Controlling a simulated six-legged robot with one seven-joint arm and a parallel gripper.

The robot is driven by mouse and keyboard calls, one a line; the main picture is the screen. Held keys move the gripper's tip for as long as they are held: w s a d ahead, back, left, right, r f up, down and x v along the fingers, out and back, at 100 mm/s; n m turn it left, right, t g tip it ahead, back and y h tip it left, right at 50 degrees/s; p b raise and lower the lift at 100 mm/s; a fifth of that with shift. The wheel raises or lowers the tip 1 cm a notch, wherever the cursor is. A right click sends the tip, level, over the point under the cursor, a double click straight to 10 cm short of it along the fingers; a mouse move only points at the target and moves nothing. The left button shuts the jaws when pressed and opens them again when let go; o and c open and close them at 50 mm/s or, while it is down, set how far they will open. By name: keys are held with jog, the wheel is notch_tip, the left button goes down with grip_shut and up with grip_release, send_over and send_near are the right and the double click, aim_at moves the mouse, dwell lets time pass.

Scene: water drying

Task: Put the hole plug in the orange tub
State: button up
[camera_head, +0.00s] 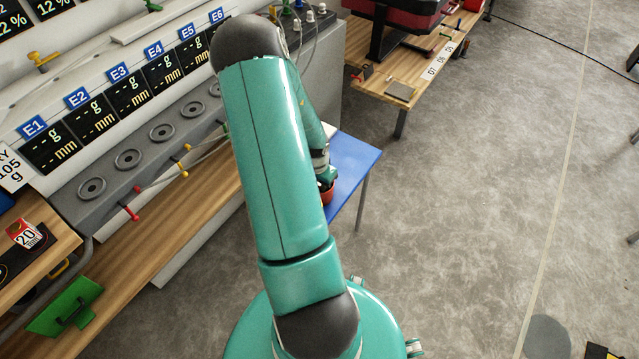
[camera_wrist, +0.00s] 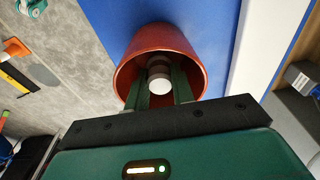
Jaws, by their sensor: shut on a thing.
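The orange tub (camera_wrist: 190,50) stands on a blue table top, its mouth facing the wrist camera. Part of the tub (camera_head: 328,194) also shows in the head view, below the end of my arm. In the wrist view the two dark green fingers of my gripper (camera_wrist: 160,70) reach into the tub's mouth. They are shut on a pale cylindrical piece, which I take for the hole plug (camera_wrist: 159,84), within the tub's rim outline. Whether the plug touches the tub's bottom cannot be seen. In the head view my arm hides most of this spot.
The blue table (camera_head: 357,162) stands beside a grey machine with displays (camera_head: 90,115) and several round sockets. A wooden bench (camera_head: 190,210) runs along its front. A white strip (camera_wrist: 248,55) borders the blue top. The floor at right (camera_head: 480,200) is open.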

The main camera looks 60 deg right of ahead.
jog(key=shift+f, duration=0.2)
jog(key=o, duration=0.7)
jog(key=shift+c, duration=0.2)
notch_tip(320, 180, up, 12)
jog(key=a, duration=0.1)
jog(key=shift+w+a, duration=0.15)
jog(key=shift+a, duration=0.05)
